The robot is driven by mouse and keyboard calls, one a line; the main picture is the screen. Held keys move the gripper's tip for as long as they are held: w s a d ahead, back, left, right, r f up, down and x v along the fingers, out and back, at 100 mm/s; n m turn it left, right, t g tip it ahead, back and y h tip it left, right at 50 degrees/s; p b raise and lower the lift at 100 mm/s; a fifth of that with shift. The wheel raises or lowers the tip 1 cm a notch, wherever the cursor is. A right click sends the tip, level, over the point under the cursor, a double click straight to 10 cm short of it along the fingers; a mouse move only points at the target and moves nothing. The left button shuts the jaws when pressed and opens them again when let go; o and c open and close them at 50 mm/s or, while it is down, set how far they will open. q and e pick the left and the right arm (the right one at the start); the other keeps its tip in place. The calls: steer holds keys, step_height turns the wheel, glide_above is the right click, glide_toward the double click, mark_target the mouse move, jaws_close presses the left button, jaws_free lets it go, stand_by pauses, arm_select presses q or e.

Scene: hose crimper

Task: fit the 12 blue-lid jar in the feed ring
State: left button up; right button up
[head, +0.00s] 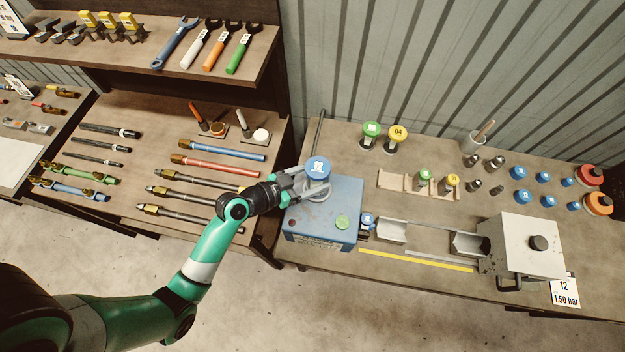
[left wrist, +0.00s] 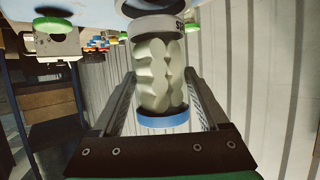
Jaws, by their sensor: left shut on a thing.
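The blue-lid jar (head: 318,168), marked 12, stands lid up above the blue machine (head: 325,235) in the head view. My left gripper (head: 303,184) reaches it from the left and is shut on it. In the left wrist view, the picture is upside down: the jar (left wrist: 158,80) has a lumpy pale body between my two fingers, with its blue lid (left wrist: 162,121) low in the picture. Its other end meets the pale feed ring (left wrist: 155,31), whose lettering is partly cut off. I cannot tell how deep the jar sits in the ring. My right gripper is out of view.
A green button (head: 342,222) is on the machine's top. Green-lid (head: 371,129) and yellow-lid (head: 397,133) jars stand behind. A wooden rack (head: 400,183), a trough (head: 430,243) and a grey press box (head: 525,245) are to the right. Hose tools lie on the left bench.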

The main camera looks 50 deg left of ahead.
mark_target(308, 185)
arm_select(q)
steer(key=shift+f, duration=1.45)
steer(key=shift+f, duration=0.2)
steer(key=o, duration=1.5)
steer(key=shift+c, duration=0.2)
